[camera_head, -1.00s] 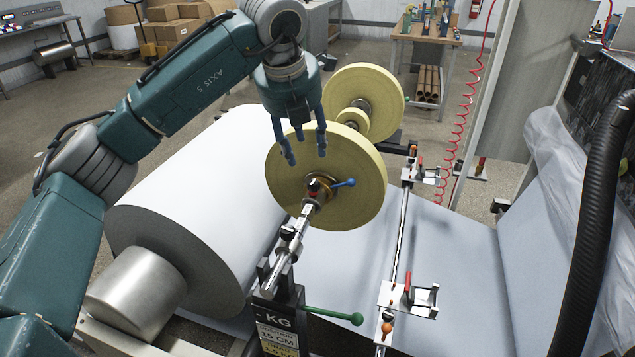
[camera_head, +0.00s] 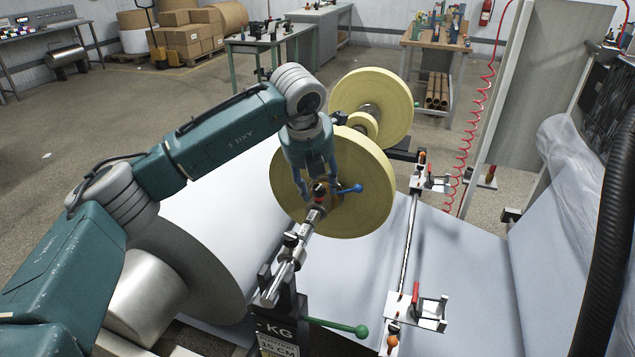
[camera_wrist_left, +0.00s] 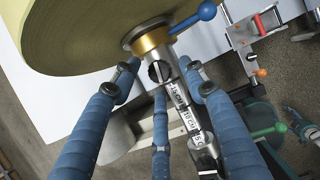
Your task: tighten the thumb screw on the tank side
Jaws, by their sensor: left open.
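My left gripper (camera_head: 318,190) hangs fingers-down at the hub of the near yellow paper roll. I cannot tell for sure that this is the tank-side thumb screw.
A blue-knobbed lever (camera_head: 350,188) sticks out right of the hub. A scale-marked shaft (camera_wrist_left: 186,112) runs from the collar. The near yellow roll (camera_head: 365,205) stands close behind the fingers. A green-knobbed lever (camera_head: 340,327) and a bracket with a red lever (camera_head: 416,295) are nearer me.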

